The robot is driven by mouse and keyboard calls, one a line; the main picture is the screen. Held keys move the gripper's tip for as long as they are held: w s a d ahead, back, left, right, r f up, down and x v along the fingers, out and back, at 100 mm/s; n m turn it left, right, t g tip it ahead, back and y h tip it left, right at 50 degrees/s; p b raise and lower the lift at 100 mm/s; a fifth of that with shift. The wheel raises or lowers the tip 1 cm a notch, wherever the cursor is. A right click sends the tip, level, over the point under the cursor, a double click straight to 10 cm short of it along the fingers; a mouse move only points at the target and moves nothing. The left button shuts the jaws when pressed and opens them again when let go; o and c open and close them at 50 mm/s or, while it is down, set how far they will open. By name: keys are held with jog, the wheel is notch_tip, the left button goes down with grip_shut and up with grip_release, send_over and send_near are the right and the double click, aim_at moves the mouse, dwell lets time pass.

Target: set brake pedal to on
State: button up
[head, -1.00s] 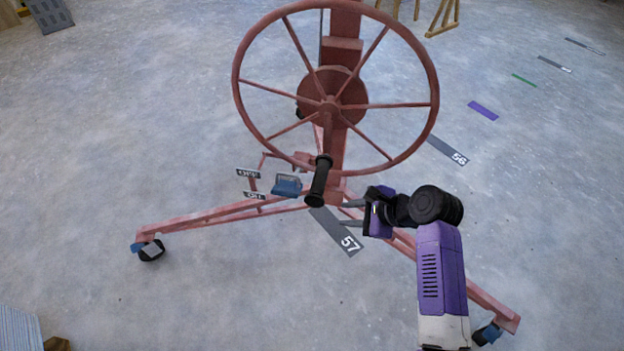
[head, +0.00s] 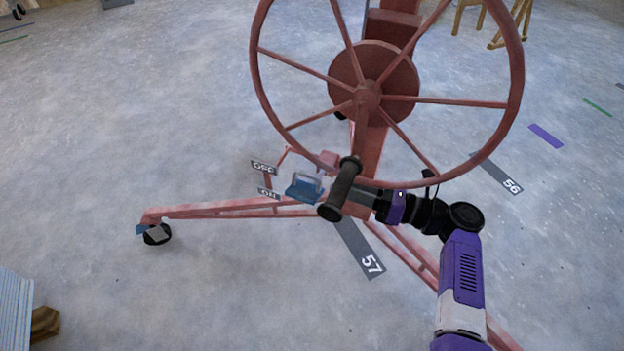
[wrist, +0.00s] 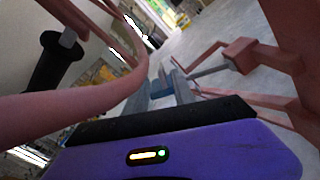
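The blue brake pedal (head: 303,189) is low on the red panel lift, left of the black crank handle (head: 342,190). It stands beside an OFF label (head: 263,168) and, below that, an ON label (head: 268,193). I cannot tell which label it is level with. My gripper (wrist: 161,95) points left toward the pedal; the handle partly hides its grey fingers in the head view. In the wrist view the fingers are apart, with the blue pedal (wrist: 160,87) showing between or just beyond their tips. I cannot tell whether they touch it.
The large red wheel (head: 518,60) stands above my gripper, and its rim crosses close in the wrist view. The lift's left leg (head: 200,212) ends in a caster. Floor marker 57 (head: 358,248) lies below my wrist. Open floor lies front left.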

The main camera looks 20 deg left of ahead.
aim_at(315, 177)
jog(key=a+b, duration=0.2)
jog(key=a, duration=0.4)
jog(key=shift+s+a+f, duration=0.1)
jog(key=shift+f, duration=0.05)
jog(key=shift+a+b, duration=0.35)
jog(key=shift+a, duration=0.2)
grip_shut()
dwell(0.8)
